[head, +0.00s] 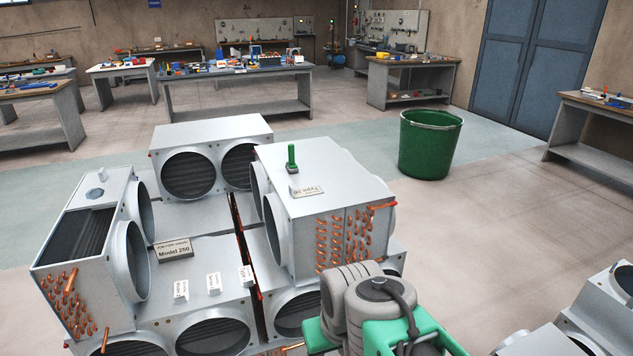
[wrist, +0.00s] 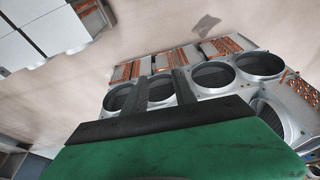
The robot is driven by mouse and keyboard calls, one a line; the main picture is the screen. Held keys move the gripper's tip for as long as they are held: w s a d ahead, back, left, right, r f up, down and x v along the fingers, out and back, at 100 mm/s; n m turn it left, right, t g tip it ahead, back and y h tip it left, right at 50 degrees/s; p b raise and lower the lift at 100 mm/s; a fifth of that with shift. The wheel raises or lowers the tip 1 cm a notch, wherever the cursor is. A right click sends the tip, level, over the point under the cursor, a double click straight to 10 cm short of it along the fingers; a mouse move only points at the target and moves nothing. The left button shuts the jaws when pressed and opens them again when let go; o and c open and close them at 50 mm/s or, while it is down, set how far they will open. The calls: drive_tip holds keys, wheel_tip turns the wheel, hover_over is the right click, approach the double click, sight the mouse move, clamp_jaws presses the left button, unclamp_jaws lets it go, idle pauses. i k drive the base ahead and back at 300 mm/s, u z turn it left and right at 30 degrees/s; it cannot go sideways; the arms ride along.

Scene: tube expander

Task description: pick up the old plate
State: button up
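A dark nameplate (head: 174,250) reading "Model 250" stands on the flat top of the front metal unit (head: 205,275) in the head view. A lighter plate (head: 307,191) with text lies on the taller right-hand unit (head: 300,165), beside a small green upright-handled object (head: 292,158). I cannot tell which plate is the old one. In the wrist view, my gripper (wrist: 162,90) has two dark fingers apart with nothing visible between them. It points toward units with round fan openings (wrist: 233,70). No plate is recognisable in the wrist view, and the fingertips are not visible in the head view.
Several small white labelled tags (head: 214,283) stand in front of the dark plate. Another unit with fans (head: 85,260) rises at the left. A green bin (head: 429,145) stands on open floor at the back right. Workbenches (head: 237,75) line the back.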

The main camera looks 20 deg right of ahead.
sight(315, 190)
drive_tip(key=u, duration=0.45)
drive_tip(key=i, duration=1.25)
drive_tip(key=u, duration=0.2)
